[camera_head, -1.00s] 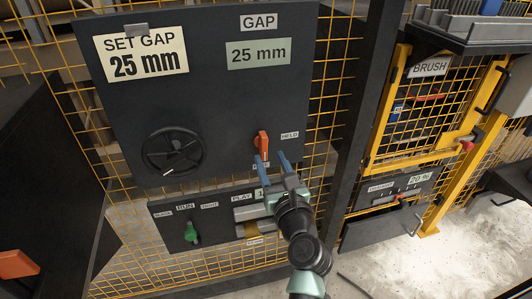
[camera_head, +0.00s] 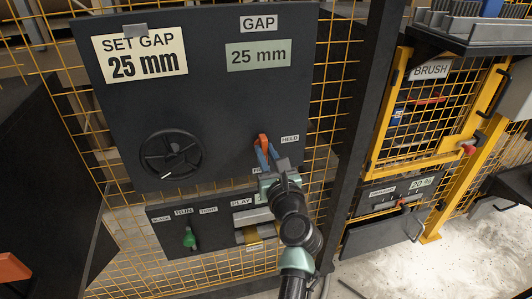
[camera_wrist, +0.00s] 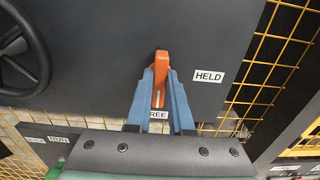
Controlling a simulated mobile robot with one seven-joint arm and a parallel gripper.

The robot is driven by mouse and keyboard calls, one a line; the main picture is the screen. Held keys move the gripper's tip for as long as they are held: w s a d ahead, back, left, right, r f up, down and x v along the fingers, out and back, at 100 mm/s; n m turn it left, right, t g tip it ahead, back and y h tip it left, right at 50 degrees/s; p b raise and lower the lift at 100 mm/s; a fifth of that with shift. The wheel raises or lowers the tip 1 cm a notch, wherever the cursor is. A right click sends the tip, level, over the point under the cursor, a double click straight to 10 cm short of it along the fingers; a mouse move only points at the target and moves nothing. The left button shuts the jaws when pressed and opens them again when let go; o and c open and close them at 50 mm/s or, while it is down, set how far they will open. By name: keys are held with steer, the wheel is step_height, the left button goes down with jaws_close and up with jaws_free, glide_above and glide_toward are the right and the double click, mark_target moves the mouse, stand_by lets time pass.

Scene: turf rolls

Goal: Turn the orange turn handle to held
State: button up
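The orange turn handle (camera_head: 263,140) stands upright on the dark panel, with the HELD label (camera_head: 290,139) to its right. In the wrist view the handle (camera_wrist: 161,62) is between my two blue fingers, its upper end showing past the tips. A label below it, reading "REE" (camera_wrist: 158,115), is partly covered by a finger. My gripper (camera_head: 267,150) reaches up from below and appears shut on the handle, one finger on each side. The HELD label also shows in the wrist view (camera_wrist: 208,76).
A black handwheel (camera_head: 172,154) is left of the handle. Below is a lower panel with a green handle (camera_head: 190,239). A dark post (camera_head: 362,130) and a yellow BRUSH gate (camera_head: 432,120) stand to the right. Yellow mesh (camera_head: 330,75) surrounds the panel.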

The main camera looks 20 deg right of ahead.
steer(key=shift+n, duration=0.4)
jaws_close()
steer(key=n, duration=0.3)
steer(key=shift+a+f+n, duration=0.1)
steer(key=shift+n, duration=0.3)
steer(key=n+b, duration=0.1)
steer(key=n, duration=0.3)
steer(key=n+b, duration=0.2)
steer(key=n, duration=0.2)
steer(key=n+b, duration=0.1)
steer(key=n, duration=0.4)
steer(key=shift+a+f, duration=0.25)
steer(key=shift+n+b, duration=0.3)
steer(key=shift+b, duration=0.05)
steer(key=o, duration=0.8)
jaws_free()
